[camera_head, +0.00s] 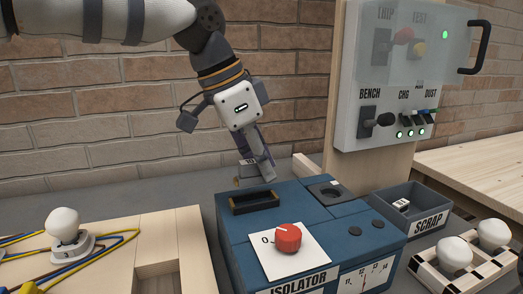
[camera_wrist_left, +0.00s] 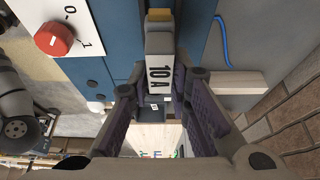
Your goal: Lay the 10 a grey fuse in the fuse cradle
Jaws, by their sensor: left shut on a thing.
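The 10 A grey fuse (camera_wrist_left: 158,70) is between the fingers of my left gripper (camera_wrist_left: 170,100), its white label facing the left wrist camera. A brass cap shows at its far end. In the head view, the left gripper (camera_head: 258,165) points down, shut on the fuse (camera_head: 247,171), behind and above the blue isolator box. The fuse cradle (camera_head: 254,201) is a dark slot with brass-coloured edges in the box's top left; it looks empty. The fuse appears apart from it, though the exact gap is hard to judge. My right gripper is not in view.
The blue isolator box (camera_head: 325,215) has a red knob (camera_head: 288,237) at 0. A scrap bin (camera_head: 428,222) holds a small labelled piece. A switch panel (camera_head: 410,75) stands behind at right. A wired board with a bulb (camera_head: 64,225) is at left.

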